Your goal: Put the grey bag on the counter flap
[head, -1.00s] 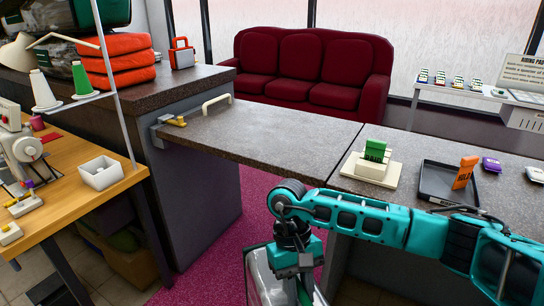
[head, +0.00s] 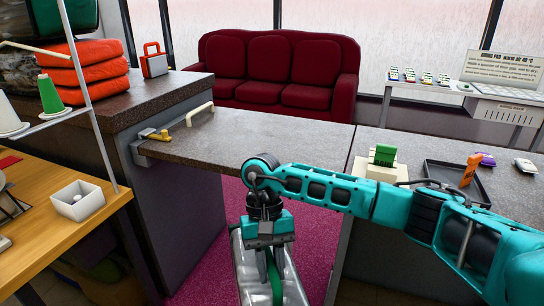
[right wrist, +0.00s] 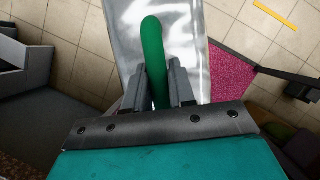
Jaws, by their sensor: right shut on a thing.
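The grey bag (head: 251,284) is silvery and shiny with a green handle (head: 273,278). It hangs below my right gripper (head: 268,246) in the head view, its lower part cut off by the frame. In the right wrist view the fingers (right wrist: 160,85) are shut around the green handle (right wrist: 152,45), with the bag (right wrist: 188,45) beyond them. The counter flap (head: 265,137) is a flat, level speckled panel with a pale handle (head: 200,114) and a brass latch (head: 155,134). The bag is in front of the flap, apart from it. My left gripper is not in view.
The flap's top is clear. At right, the counter holds a card stand (head: 382,165) and a black tray (head: 440,178). At left, a counter bears folded orange comforters (head: 98,75) and an orange case (head: 153,62). A wooden table (head: 55,235) stands at front left.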

